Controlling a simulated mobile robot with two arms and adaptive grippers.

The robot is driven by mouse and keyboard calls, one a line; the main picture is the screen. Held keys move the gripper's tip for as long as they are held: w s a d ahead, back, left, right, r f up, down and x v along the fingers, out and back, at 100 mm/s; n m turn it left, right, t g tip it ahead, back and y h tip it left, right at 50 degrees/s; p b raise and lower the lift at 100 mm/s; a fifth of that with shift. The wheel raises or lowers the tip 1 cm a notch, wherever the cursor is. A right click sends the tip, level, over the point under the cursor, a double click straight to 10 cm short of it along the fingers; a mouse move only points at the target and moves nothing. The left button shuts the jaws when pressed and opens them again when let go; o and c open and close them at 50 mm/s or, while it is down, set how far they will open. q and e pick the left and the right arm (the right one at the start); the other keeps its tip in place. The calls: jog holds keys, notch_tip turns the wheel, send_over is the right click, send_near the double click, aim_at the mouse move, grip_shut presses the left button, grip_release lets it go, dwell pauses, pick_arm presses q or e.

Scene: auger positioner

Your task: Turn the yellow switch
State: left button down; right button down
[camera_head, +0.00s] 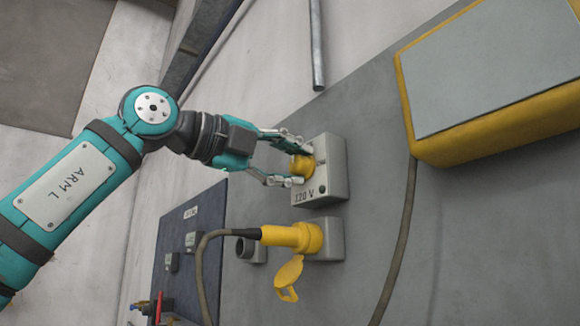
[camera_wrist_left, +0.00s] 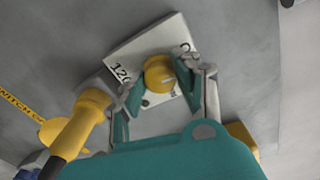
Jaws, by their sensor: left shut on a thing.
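The yellow switch (camera_head: 303,166) is a round knob on the front of a light grey box (camera_head: 327,192) marked "120 V". My left gripper (camera_head: 289,163) reaches it from the left, with one finger above the knob and one below. In the left wrist view the yellow switch (camera_wrist_left: 158,73) sits between the two fingertips of my left gripper (camera_wrist_left: 160,82), which is shut on it. The fingers hide part of the box's face. A small green spot shows on the box below the knob. My right gripper is in neither view.
A yellow plug (camera_head: 291,236) with a dark cable sits in a socket just below the box, its yellow cap (camera_head: 289,277) hanging open. A large yellow-edged panel (camera_head: 490,85) stands at the upper right, with a cable running down. A dark blue board (camera_head: 190,240) is at lower left.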

pick_arm(q)
jog(key=shift+n, duration=0.4)
jog(key=c, duration=0.9)
grip_release()
jog(key=shift+c, duration=0.2)
jog(key=v, duration=1.2)
jog(key=shift+w, duration=0.1)
